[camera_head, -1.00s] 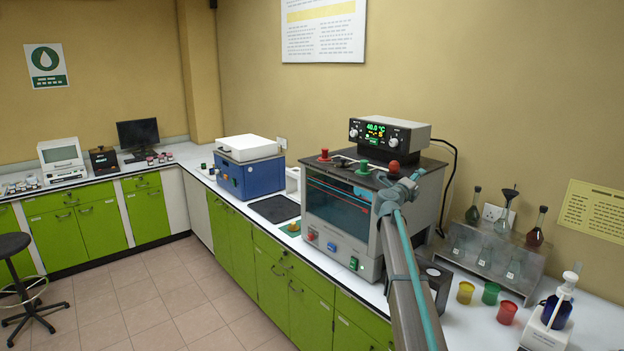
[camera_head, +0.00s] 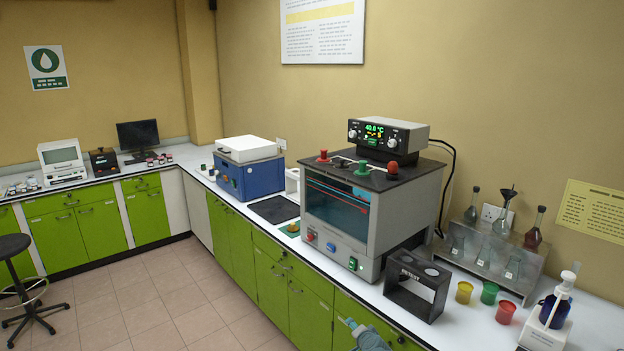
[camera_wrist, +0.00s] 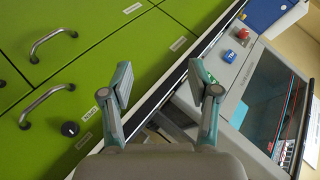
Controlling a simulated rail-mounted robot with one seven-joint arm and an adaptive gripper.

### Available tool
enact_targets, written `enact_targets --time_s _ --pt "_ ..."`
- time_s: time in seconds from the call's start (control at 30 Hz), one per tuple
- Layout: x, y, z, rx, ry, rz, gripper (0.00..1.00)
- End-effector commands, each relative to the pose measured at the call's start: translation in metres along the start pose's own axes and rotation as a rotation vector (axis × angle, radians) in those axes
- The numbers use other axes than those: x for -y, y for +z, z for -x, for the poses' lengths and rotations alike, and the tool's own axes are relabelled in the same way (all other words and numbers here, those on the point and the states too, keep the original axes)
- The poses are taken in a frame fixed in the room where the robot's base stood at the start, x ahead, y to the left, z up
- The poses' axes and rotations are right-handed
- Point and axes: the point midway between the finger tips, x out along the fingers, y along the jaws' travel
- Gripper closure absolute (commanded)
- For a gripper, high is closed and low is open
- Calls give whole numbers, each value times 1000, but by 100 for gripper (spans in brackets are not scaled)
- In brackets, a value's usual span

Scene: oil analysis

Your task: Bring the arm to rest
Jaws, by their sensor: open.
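My gripper shows in the wrist view (camera_wrist: 160,90) with its two fingers apart and nothing between them. Behind it lie the green cabinet fronts, the bench edge and the front panel of the bath. In the head view only a small teal and grey part of my arm shows at the bottom edge, in front of the green cabinets (camera_head: 240,255).
The heated bath (camera_head: 340,260), its display reading 40.0 °C, stands on the white bench. A black rack (camera_head: 412,305) stands to its right, then yellow (camera_head: 464,292), green (camera_head: 489,292) and red (camera_head: 506,312) cups.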

Motion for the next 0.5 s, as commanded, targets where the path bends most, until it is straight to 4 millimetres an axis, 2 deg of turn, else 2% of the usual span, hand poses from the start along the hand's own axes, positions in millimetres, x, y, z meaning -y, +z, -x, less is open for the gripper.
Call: enact_targets --time_s 0.03,0.2,0.37,0.5 --pt "-23 30 12 63 36 34 39" --pt "-95 116 48 281 156 156 39" --pt "-162 188 98 491 276 258 39" --pt "-218 243 155 679 386 338 39"
